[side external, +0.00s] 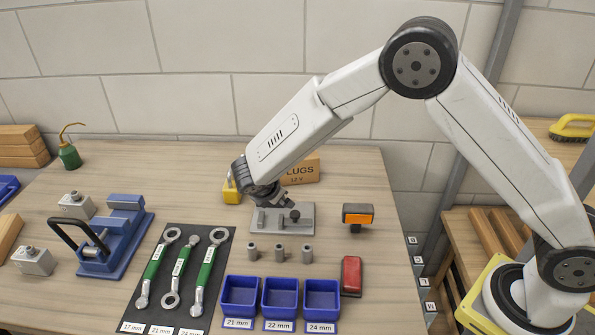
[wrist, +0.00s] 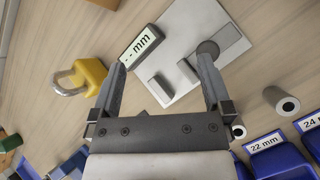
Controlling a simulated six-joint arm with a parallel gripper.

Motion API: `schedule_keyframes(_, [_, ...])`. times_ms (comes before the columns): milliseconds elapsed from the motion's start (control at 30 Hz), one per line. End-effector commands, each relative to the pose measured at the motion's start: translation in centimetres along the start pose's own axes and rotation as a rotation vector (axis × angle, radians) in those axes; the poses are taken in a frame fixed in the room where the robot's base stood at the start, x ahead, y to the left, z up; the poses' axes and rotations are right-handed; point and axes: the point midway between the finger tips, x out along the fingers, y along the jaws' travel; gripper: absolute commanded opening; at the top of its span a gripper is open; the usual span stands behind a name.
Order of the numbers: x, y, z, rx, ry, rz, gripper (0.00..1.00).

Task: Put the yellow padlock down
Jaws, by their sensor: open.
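The yellow padlock (wrist: 92,74) appears to rest on the wooden table, its metal shackle pointing left in the wrist view. In the side view its yellow body (side external: 231,194) shows just left of my gripper, partly hidden by it. My gripper (wrist: 161,62) is open, with nothing between its fingers. The padlock is outside the jaws, beyond the left finger in the wrist view. In the side view my gripper (side external: 268,199) is low over the grey metal plate (side external: 301,225); contact cannot be told.
A "-- mm" display block (wrist: 140,46) lies by the plate. A cardboard box (side external: 300,170) stands behind.

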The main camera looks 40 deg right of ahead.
Motion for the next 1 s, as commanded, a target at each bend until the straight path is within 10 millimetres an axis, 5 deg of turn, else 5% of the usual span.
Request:
schedule_keyframes(500, [-2.9, -11.8, 7.7, 0.84, 0.301, -0.33, 1.0])
schedule_keyframes(800, [-4.9, -18.1, 10.2, 1.369, 0.395, -0.479, 1.0])
schedule_keyframes(1000, [-5.5, -20.6, 10.9, 1.599, 0.418, -0.532, 1.0])
